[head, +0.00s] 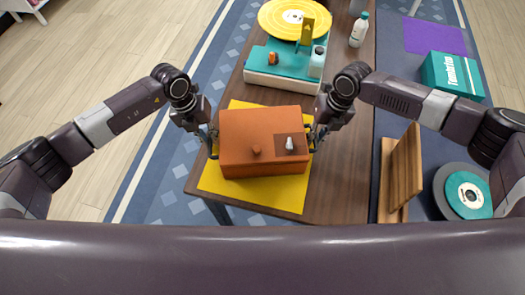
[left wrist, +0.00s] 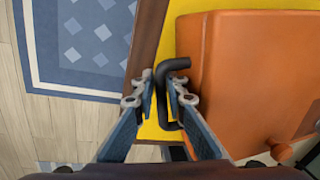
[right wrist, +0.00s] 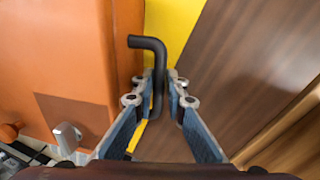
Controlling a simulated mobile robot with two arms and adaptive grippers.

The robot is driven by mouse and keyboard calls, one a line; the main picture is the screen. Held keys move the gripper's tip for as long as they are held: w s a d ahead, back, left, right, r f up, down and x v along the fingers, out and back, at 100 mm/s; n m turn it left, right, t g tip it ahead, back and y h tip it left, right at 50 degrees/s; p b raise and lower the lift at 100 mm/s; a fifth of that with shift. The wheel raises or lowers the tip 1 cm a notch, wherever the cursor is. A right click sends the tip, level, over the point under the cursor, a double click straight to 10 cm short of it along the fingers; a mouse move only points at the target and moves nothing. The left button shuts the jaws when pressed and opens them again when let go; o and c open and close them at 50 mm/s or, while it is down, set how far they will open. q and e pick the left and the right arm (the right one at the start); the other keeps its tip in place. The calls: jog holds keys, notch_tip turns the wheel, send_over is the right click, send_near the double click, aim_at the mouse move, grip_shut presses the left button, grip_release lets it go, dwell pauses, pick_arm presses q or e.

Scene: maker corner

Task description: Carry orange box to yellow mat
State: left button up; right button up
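The orange box (head: 250,128) rests over the yellow mat (head: 290,197), seemingly flat on it, with yellow showing on several sides. Whether it touches the mat is hard to tell. My left gripper (head: 210,140) is at the box's left side, its fingers either side of a black bent handle (left wrist: 164,92). My right gripper (head: 316,133) is at the right side, its fingers around the other black handle (right wrist: 157,80). The fingers are close together in both wrist views, but whether they press on the handles is unclear.
Behind the box on the wooden table (head: 345,150) are a teal-and-white machine (head: 283,68), a yellow disc (head: 278,20) and a white bottle (head: 359,30). A wooden stand (head: 402,172) is right of the table, a teal box (head: 451,75) farther right.

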pick_arm(q)
jog(key=shift+o, duration=1.2)
jog(key=shift+a, duration=0.1)
pick_arm(e)
jog(key=shift+o, duration=1.2)
jog(key=shift+d, duration=0.1)
pick_arm(q)
jog(key=shift+o, duration=0.3)
pick_arm(e)
jog(key=shift+o, duration=0.3)
pick_arm(q)
jog(key=shift+d+r, duration=0.1)
jog(key=shift+d, duration=0.1)
pick_arm(e)
jog(key=shift+r, duration=0.1)
jog(key=shift+a, duration=0.2)
jog(key=shift+r, duration=0.1)
pick_arm(q)
notch_tip(320, 180, up, 8)
jog(key=a, duration=0.1)
jog(key=shift+a, duration=0.3)
pick_arm(e)
notch_tip(320, 180, up, 12)
jog(key=d, duration=0.2)
jog(key=shift+d+f, duration=0.15)
jog(key=shift+f, duration=0.05)
